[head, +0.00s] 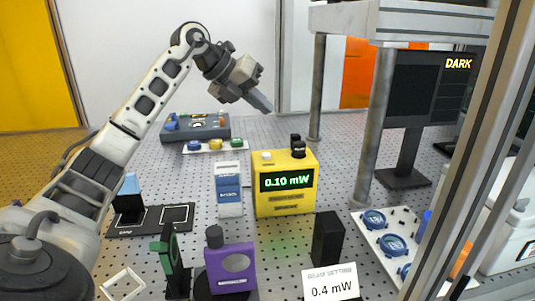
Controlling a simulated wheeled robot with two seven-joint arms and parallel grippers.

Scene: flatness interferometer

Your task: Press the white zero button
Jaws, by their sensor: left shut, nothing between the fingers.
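A yellow power meter (285,203) stands on the perforated table, its dark display reading 0.10 mW in green. A small white button (266,156) sits on its top at the left, with black knobs (298,149) at the right of the top. My left gripper (263,104) is shut and empty. In the picture it is above the meter and apart from it, pointing down and to the right. My right gripper is not in view.
A blue and white box (228,189) stands left of the meter. In front are a purple holder (231,268), a black block (327,239) and a card (331,284) reading 0.4 mW. A grey post (375,125) and a tray of blue discs (407,220) are at the right.

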